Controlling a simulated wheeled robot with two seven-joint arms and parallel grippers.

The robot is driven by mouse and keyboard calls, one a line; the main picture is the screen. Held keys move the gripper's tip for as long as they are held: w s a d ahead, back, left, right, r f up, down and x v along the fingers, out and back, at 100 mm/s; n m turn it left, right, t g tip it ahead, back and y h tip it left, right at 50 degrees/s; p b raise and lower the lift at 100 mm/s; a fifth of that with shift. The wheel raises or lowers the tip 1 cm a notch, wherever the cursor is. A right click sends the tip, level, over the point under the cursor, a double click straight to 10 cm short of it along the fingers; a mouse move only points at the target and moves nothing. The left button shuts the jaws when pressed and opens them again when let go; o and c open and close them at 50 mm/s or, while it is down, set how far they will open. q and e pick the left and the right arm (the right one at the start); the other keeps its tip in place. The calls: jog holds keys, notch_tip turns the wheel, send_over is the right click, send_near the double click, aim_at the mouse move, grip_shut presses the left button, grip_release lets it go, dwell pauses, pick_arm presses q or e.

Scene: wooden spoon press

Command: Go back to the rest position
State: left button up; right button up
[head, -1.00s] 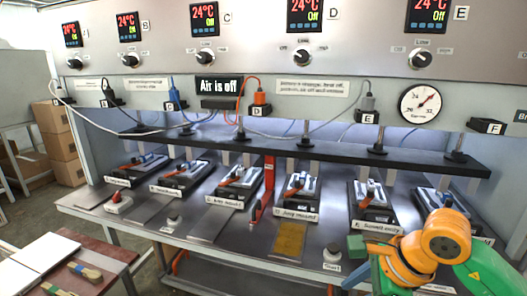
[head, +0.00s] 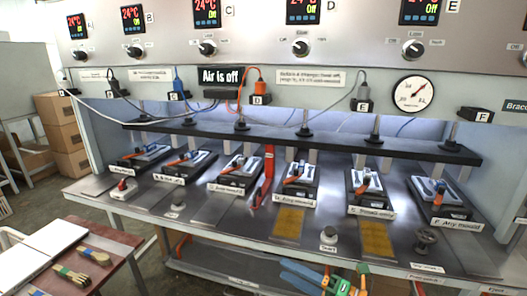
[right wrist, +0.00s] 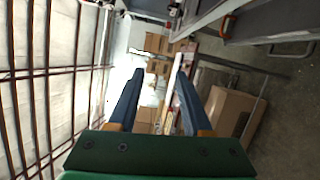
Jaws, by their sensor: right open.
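My right gripper (head: 284,271) shows at the bottom of the head view, below the front edge of the press bench (head: 255,231). Its blue fingers point left, and it is clear of the bench things. In the right wrist view the two fingers (right wrist: 159,72) stand apart with nothing between them. My left gripper is in neither view. The moulds stand in a row on the bench, among them the D mould (head: 296,182), the E mould (head: 367,190) and the F mould (head: 436,197).
Yellow sheets lie before the D mould (head: 288,223) and the E mould (head: 376,239). A start button (head: 328,238) and a dark knob (head: 426,240) sit near the bench front. A side table (head: 110,262) with brushes stands at lower left. Boxes (right wrist: 226,108) show in the wrist view.

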jog(key=d+f+m+t+h, duration=0.4)
jog(key=d+f+m+h, duration=0.2)
jog(key=f+m, duration=0.55)
jog(key=s+d+f+m+g+h, duration=0.1)
jog(key=s+d+f+m+h, duration=0.1)
jog(key=s+f+m, duration=0.3)
jog(key=s+d+f+m+g+h, duration=0.1)
jog(key=s+d+f+g+h, duration=0.15)
jog(key=f, duration=0.45)
jog(key=s+d+f+m+h, duration=0.2)
jog(key=s+f+m, duration=0.1)
jog(key=f, duration=0.3)
jog(key=s+f+m+g, duration=0.2)
jog(key=s+f+g, duration=0.1)
jog(key=s, duration=0.6)
jog(key=s+f+m+g+h, duration=0.1)
jog(key=s+f+m+g, duration=0.2)
jog(key=s, duration=0.7)
jog(key=s+f+m+g+h, duration=0.1)
jog(key=s+f+m+g, duration=0.2)
jog(key=s+f, duration=0.4)
jog(key=s, duration=0.3)
jog(key=shift+s+g, duration=0.2)
jog(key=shift+g, duration=0.15)
jog(key=shift+a+h, duration=0.1)
jog(key=shift+h, duration=0.15)
